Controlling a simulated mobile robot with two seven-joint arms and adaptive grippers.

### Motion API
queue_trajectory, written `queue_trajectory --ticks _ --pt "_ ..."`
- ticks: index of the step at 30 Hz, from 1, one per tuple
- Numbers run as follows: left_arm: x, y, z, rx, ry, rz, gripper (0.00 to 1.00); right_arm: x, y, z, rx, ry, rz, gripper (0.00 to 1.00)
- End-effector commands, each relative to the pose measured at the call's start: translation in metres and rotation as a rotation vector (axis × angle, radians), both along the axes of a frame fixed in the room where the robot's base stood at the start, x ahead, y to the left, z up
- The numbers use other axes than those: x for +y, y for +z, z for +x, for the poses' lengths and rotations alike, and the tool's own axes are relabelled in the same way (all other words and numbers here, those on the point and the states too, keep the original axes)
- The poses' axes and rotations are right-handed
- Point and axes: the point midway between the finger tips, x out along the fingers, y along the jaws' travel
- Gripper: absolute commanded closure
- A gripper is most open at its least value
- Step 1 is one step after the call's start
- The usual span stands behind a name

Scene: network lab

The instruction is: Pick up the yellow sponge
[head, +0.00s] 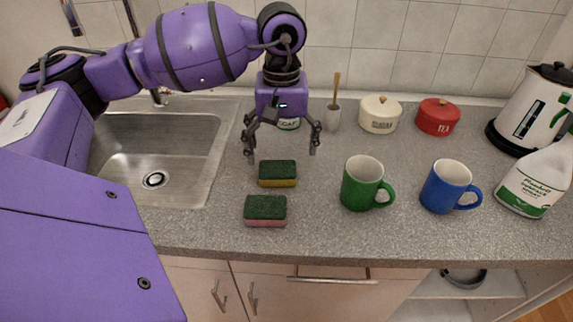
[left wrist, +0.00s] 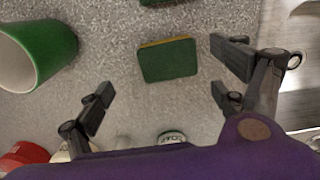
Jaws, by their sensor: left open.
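The yellow sponge (head: 278,183) lies flat on the grey counter, its dark green scouring side up and a yellow edge showing at the front. It also shows in the left wrist view (left wrist: 168,60), in the upper middle. My left gripper (head: 282,157) is open and empty above the counter, with its fingers spread just behind the yellow sponge. In the left wrist view the spread fingers (left wrist: 160,80) have the sponge ahead of the space between them. A second sponge (head: 265,210), with a pink-red edge, lies in front of the yellow one. My right gripper is not in view.
A green mug (head: 363,184) and a blue mug (head: 447,187) stand to the right. The sink (head: 168,150) is at the left. White and red canisters (head: 438,117), a kettle (head: 533,110) and a spray bottle (head: 535,180) stand further right.

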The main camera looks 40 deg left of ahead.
Motion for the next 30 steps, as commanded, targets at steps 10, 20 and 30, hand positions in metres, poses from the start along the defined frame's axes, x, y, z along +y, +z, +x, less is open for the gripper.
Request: queue_trajectory --ticks 10,20,30 --pt "0.012 -0.043 0.003 0.003 0.002 -0.001 0.12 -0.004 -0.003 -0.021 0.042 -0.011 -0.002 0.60" --pt "0.012 -0.069 0.003 0.000 0.000 -0.002 0.12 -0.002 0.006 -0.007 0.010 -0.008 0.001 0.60" --pt "0.012 -0.069 0.003 0.000 0.001 -0.003 0.39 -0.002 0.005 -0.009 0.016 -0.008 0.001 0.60"
